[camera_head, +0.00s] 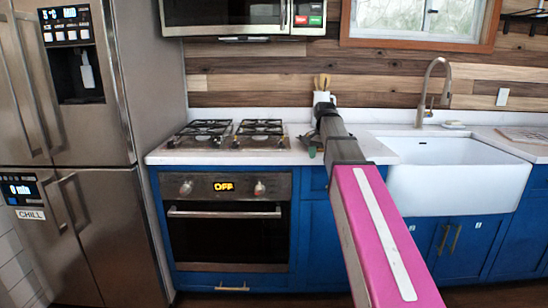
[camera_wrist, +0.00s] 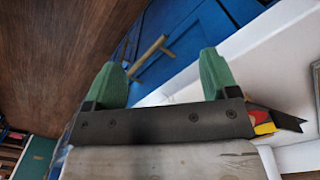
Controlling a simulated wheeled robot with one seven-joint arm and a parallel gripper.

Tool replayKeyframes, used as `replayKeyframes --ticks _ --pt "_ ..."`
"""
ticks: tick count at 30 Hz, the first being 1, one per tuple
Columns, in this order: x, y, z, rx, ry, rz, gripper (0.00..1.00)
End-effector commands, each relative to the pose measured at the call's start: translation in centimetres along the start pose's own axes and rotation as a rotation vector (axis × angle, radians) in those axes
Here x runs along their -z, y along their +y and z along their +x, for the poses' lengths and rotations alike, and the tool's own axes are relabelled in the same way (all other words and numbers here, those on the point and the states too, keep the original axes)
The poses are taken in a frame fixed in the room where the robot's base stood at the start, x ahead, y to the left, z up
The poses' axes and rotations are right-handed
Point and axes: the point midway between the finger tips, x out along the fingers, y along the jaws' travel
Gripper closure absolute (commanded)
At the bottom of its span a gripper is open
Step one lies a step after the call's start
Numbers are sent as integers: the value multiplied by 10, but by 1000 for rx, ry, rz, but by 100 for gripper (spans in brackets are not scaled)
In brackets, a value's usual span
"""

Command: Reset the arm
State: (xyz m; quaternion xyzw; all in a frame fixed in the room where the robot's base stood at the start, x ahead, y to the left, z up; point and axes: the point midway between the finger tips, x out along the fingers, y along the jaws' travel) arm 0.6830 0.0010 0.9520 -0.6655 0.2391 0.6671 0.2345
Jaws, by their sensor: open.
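My arm, pink then dark grey, reaches forward from the lower right of the head view toward the counter between the stove and the sink. My gripper (camera_head: 314,150) is at its far end, mostly hidden by the arm, with a little green showing. In the wrist view my gripper (camera_wrist: 163,78) has two green fingers standing wide apart. It is open and nothing shows held between them. Past the fingers are blue cabinet fronts (camera_wrist: 205,35) with a bar handle, and a white surface.
A white apron sink (camera_head: 455,185) with a tall faucet (camera_head: 437,85) is right of my arm. A gas cooktop (camera_head: 230,135) sits left, above an oven (camera_head: 225,225). A white holder (camera_head: 322,98) with utensils stands behind the arm. A steel fridge (camera_head: 75,150) is far left.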

Motion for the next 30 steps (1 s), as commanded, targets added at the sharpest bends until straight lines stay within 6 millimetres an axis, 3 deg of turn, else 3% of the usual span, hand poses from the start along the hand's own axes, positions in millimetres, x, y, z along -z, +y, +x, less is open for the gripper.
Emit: replayKeyframes --ticks 3,12,21,30 --pt "-11 9 50 -2 -4 -64 20" --pt "-40 32 162 1 -2 -236 20" --pt "-80 64 258 4 0 -407 20" --pt "-128 104 338 6 2 -576 20"
